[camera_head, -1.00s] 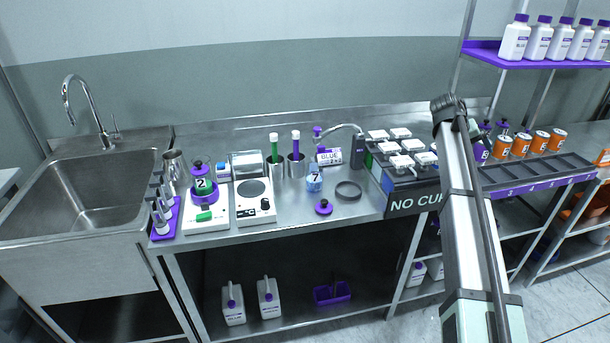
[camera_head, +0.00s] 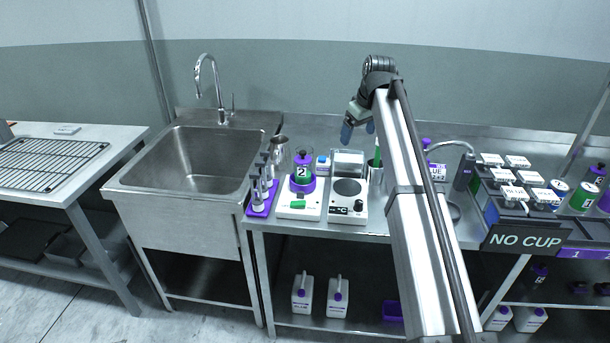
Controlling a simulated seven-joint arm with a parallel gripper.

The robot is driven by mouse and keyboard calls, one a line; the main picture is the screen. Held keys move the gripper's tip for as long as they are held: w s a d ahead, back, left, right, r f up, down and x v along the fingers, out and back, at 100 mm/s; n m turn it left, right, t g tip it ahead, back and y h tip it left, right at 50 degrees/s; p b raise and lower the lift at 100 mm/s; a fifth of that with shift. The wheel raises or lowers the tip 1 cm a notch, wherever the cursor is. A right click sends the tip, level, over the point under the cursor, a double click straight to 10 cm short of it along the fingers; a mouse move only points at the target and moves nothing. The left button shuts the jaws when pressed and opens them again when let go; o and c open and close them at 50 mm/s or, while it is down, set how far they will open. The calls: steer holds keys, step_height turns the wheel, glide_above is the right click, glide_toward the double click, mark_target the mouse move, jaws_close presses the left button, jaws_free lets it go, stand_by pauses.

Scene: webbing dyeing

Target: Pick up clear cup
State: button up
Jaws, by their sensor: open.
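A clear-walled vessel (camera_head: 304,165) with a dark and purple top and a green label "2" stands on a white device (camera_head: 298,207). Whether it is the clear cup, I cannot tell. A clear, box-like thing (camera_head: 348,161) stands behind the white hot plate with the dark round top (camera_head: 346,206). No plain empty clear cup can be made out. My gripper (camera_head: 358,128), with blue fingertips, is open and empty. It appears above the back of the bench, over the boxy thing in the picture. My arm hides part of the bench to the right.
A purple rack (camera_head: 262,200) with several small bottles and a metal cup (camera_head: 279,150) stand left of the white devices. The sink (camera_head: 200,165) is further left. A green-topped cylinder (camera_head: 377,155) stands close to my arm.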

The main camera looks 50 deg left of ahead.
mark_target(303, 159)
steer(key=s+a+n+g, duration=0.2)
steer(key=s+a, duration=0.5)
steer(key=s, duration=0.3)
steer(key=shift+y, duration=0.5)
steer(key=x, duration=1.2)
steer(key=shift+s+d+f, duration=0.1)
steer(key=shift+f, duration=0.3)
jaws_close()
